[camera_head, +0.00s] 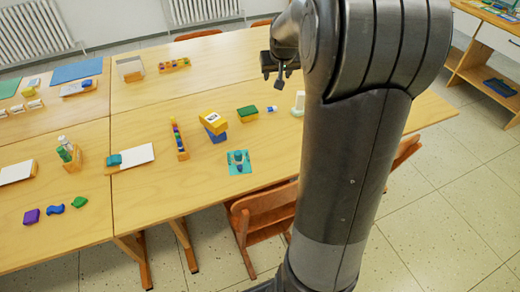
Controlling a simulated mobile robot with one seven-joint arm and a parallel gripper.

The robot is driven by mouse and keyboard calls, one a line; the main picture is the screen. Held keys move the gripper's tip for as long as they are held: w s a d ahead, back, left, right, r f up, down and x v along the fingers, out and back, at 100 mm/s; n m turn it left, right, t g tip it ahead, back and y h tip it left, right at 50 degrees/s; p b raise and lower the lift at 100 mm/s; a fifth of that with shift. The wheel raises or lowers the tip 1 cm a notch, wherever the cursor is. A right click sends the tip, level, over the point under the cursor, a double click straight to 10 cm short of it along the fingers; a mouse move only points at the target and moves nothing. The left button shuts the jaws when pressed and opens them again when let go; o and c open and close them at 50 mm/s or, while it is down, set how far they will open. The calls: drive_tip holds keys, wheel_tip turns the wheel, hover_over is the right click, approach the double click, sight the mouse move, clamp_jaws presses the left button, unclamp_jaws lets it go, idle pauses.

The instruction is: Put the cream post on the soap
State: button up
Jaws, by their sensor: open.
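My gripper (280,80) is open and hangs above the far right part of the table, with nothing seen between its fingers. A small pale, upright piece, which looks like the cream post (299,99), stands on the table just left of my arm, below and right of my gripper. My arm may hide part of it. I cannot clearly make out the soap. A yellow block with a pale label (212,121) rests tilted on a blue block (217,137). A green-topped yellow block (247,114) lies between these and the pale piece.
A small blue and white item (272,109) lies beside the green-topped block. A rack of coloured pieces (179,139) stands further left. Bare wood (210,80) lies behind them. My arm hides the table's right part.

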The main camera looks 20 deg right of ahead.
drive_tip(key=s+a+r+n, duration=0.1)
drive_tip(key=s+a+r, duration=0.2)
drive_tip(key=s+a, duration=0.35)
drive_tip(key=s+a+r, duration=0.4)
drive_tip(key=s+a, duration=0.2)
drive_tip(key=s, duration=0.2)
drive_tip(key=s+a+f+y, duration=0.1)
drive_tip(key=s+a, duration=0.2)
drive_tip(key=s, duration=0.5)
drive_tip(key=s+a+f+n, duration=0.1)
drive_tip(key=s+a, duration=0.2)
drive_tip(key=s, duration=0.5)
drive_tip(key=shift+s+a+f+n+y, duration=0.2)
drive_tip(key=shift+s+a+n+y, duration=0.1)
drive_tip(key=shift+y, duration=0.1)
